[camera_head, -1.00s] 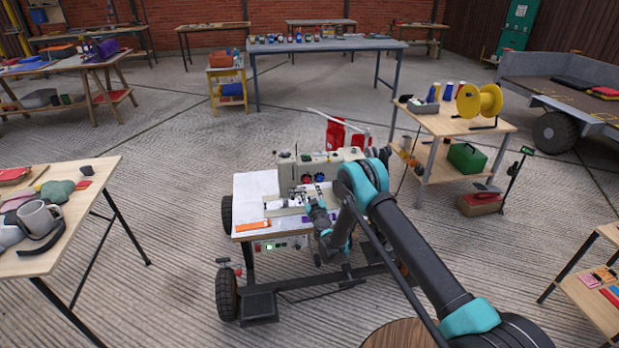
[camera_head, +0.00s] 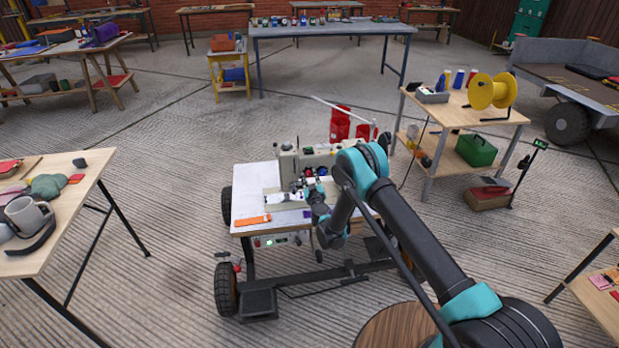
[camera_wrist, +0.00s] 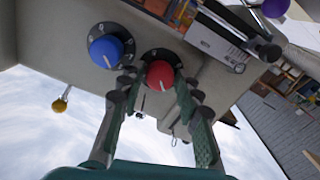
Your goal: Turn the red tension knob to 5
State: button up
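The red tension knob (camera_wrist: 159,75) shows in the wrist view on the pale sewing machine (camera_wrist: 60,35), with a light pointer mark on its face. A dark numbered dial surrounds it; I cannot read which number the mark meets. A blue knob (camera_wrist: 105,50) sits on a similar dial to its left. My gripper (camera_wrist: 157,82) is open, one finger on each side of the red knob; I cannot tell whether the fingers touch it. In the head view the machine (camera_head: 288,165) stands on a wheeled table (camera_head: 250,190), and my arm partly hides its front.
An orange item (camera_head: 253,220) lies on the table's front left edge. A yellow ball-ended part (camera_wrist: 59,105) is left of the knobs in the wrist view. A workbench (camera_head: 455,115) with a yellow spool (camera_head: 492,92) stands at right. A left table (camera_head: 75,215) holds a mug.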

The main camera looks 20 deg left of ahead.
grip_shut()
jog(key=m, duration=0.6)
jog(key=shift+m, duration=0.4)
jog(key=m, duration=1)
jog(key=shift+d, duration=0.1)
jog(key=m, duration=0.3)
jog(key=shift+f+m, duration=0.1)
jog(key=shift+m, duration=0.2)
jog(key=m, duration=0.6)
jog(key=shift+m, duration=0.3)
